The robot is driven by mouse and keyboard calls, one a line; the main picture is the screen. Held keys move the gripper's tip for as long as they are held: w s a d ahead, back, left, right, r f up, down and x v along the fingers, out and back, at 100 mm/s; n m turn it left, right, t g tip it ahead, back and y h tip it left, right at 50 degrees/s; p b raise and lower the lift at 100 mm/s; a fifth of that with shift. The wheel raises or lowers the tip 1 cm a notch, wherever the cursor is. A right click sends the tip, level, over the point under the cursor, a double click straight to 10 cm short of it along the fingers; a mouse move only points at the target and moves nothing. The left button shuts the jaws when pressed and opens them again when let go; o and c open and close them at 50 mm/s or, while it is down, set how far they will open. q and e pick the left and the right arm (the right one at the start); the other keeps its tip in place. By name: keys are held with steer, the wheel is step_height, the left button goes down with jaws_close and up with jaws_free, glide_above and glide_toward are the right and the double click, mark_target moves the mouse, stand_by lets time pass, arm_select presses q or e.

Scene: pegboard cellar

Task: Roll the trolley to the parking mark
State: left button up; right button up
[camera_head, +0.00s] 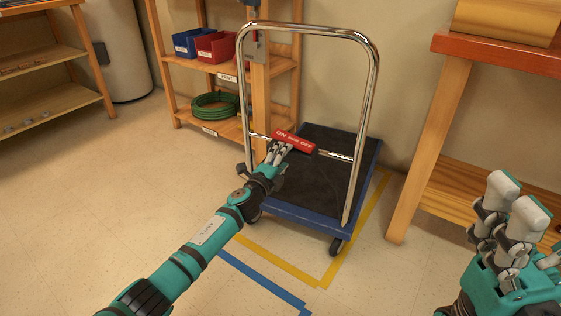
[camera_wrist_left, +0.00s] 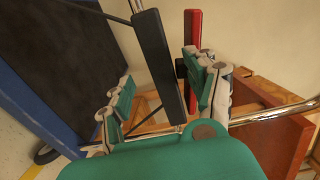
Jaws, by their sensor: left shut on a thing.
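The trolley (camera_head: 280,212) has a blue platform with a dark mat and a tall chrome push handle (camera_head: 372,110). A red plate (camera_head: 293,142) reading ON and OFF sits on the handle's crossbar; it also shows in the left wrist view (camera_wrist_left: 193,30). My left gripper (camera_head: 279,153) is at this plate, shut on the black bar (camera_wrist_left: 158,60) in front of it. Yellow tape (camera_head: 280,265) outlines a floor area; the trolley stands largely inside its visible front and right sides. The far sides are hidden. My right gripper (camera_head: 520,215) is open and empty at lower right.
A wooden bench (camera_head: 425,145) stands close on the trolley's right. Behind is a shelf (camera_head: 225,75) with a blue bin (camera_head: 190,42), a red bin (camera_head: 218,47) and a green hose (camera_head: 215,106). Blue tape (camera_head: 262,280) lies in front. The floor at left is clear.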

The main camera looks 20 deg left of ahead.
arm_select(q)
steer(key=shift+s, duration=0.1)
steer(key=c, duration=0.9)
steer(key=shift+c, duration=1)
steer(key=shift+f, duration=0.15)
jaws_close()
